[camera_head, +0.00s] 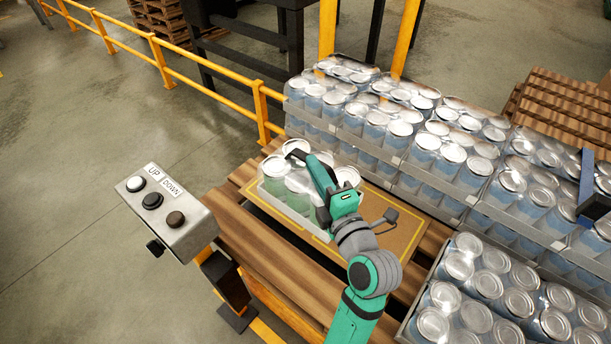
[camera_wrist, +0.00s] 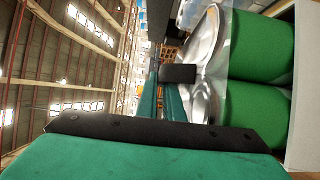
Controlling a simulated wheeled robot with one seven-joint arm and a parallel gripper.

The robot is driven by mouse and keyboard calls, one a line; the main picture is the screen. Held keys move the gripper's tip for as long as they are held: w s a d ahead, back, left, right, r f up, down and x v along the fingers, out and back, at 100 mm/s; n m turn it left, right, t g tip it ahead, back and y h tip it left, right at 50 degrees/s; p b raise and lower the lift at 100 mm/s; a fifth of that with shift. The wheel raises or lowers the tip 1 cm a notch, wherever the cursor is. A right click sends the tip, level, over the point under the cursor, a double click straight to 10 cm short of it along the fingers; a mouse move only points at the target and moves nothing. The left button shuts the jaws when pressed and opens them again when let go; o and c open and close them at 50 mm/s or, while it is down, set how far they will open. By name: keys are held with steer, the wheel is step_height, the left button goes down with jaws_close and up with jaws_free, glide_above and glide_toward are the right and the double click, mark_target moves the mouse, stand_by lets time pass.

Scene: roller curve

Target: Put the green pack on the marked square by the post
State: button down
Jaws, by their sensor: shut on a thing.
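The green pack (camera_head: 272,190) is a clear-wrapped tray of several green cans with silver lids. It sits upright at the far left end of a brown sheet with a yellow outline (camera_head: 408,238) on the wooden pallet. I cannot tell whether its base touches the sheet. My gripper (camera_head: 305,163) reaches over the pack's top from the right and is shut on it. In the wrist view, the green cans (camera_wrist: 257,46) lie along the right side, close to a dark finger (camera_wrist: 178,73). The arm hides part of the pack and of the outline.
Wrapped blue can packs (camera_head: 430,150) are stacked behind and to the right, close to the pack. More cans (camera_head: 490,290) stand at front right. An UP/DOWN control box (camera_head: 165,205) on a post is at left. A yellow rail (camera_head: 160,52) and yellow posts (camera_head: 404,38) stand behind.

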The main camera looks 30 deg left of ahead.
mark_target(297, 145)
steer(key=shift+w+a, duration=0.2)
steer(key=shift+w, duration=0.3)
steer(key=w+a+f, duration=0.1)
steer(key=a, duration=0.1)
steer(key=w+a+f, duration=0.1)
steer(key=w+a, duration=0.1)
steer(key=w+a+f, duration=0.1)
steer(key=a, duration=0.2)
steer(key=shift+w+f, duration=0.15)
steer(key=shift+f, duration=0.15)
steer(key=a+f, duration=0.1)
steer(key=w+a+f, duration=0.1)
steer(key=f, duration=0.1)
steer(key=w+a+f, duration=0.1)
steer(key=shift+a+f, duration=0.15)
steer(key=shift+f, duration=0.05)
steer(key=shift+w+a+f, duration=0.4)
steer(key=shift+a+f, duration=0.25)
steer(key=shift+f, duration=1.7)
steer(key=shift+w+f, duration=0.1)
steer(key=c, duration=2.3)
jaws_free()
steer(key=shift+f, duration=0.2)
steer(key=o, duration=0.4)
steer(key=shift+s, duration=0.2)
